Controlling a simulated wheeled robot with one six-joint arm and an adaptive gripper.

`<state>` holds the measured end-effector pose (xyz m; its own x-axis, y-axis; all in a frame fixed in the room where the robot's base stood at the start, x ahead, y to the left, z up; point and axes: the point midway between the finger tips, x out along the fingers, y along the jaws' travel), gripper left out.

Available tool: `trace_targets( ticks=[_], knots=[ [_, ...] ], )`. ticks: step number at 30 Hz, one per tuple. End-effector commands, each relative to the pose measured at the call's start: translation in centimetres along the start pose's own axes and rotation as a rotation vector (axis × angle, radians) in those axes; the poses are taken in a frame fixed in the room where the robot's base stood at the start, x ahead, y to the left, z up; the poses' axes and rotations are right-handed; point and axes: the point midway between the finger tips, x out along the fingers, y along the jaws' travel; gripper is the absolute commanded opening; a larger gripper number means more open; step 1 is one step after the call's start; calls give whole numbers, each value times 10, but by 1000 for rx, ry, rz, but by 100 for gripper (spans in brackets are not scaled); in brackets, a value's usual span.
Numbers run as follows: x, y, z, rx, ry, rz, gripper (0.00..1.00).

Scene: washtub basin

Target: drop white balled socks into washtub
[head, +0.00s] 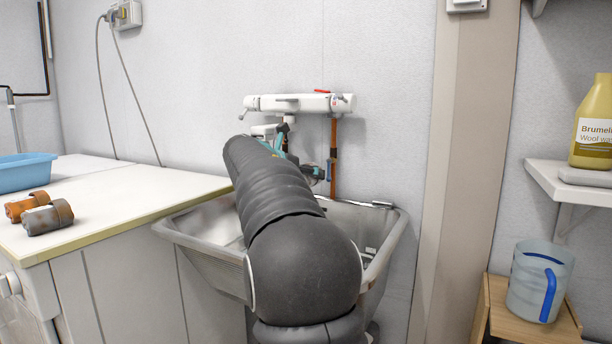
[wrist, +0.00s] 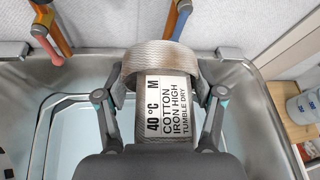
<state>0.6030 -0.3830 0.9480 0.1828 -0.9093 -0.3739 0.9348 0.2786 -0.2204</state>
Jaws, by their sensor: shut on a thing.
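My gripper (wrist: 160,96) is shut on the pale, whitish-beige balled socks (wrist: 163,66), a ribbed roll with a white care label reading 40 °C, M, cotton. One finger presses each side of the roll. The washtub (head: 208,265) is a grey metal basin against the wall in the head view. In the wrist view its basin and rim (wrist: 60,70) lie below and around the held socks, which are over the inside of the tub. In the head view my arm covers the middle of the tub and hides the socks and most of my gripper.
A white wall tap (head: 300,103) with copper pipes (head: 333,160) stands behind the tub. To the right are a jug (head: 540,285) on a stool and a shelf with a yellow bottle (head: 593,120).

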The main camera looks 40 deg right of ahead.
Motion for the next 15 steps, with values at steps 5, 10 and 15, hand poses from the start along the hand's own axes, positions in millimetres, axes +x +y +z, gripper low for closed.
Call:
trace_targets(
  ticks=[5, 10, 15],
  knots=[
    [4, 2, -8, 0, -1, 1, 34],
    [9, 6, -21, 1, -1, 1, 34],
    [15, 10, -37, 0, -1, 2, 34]
  ],
)
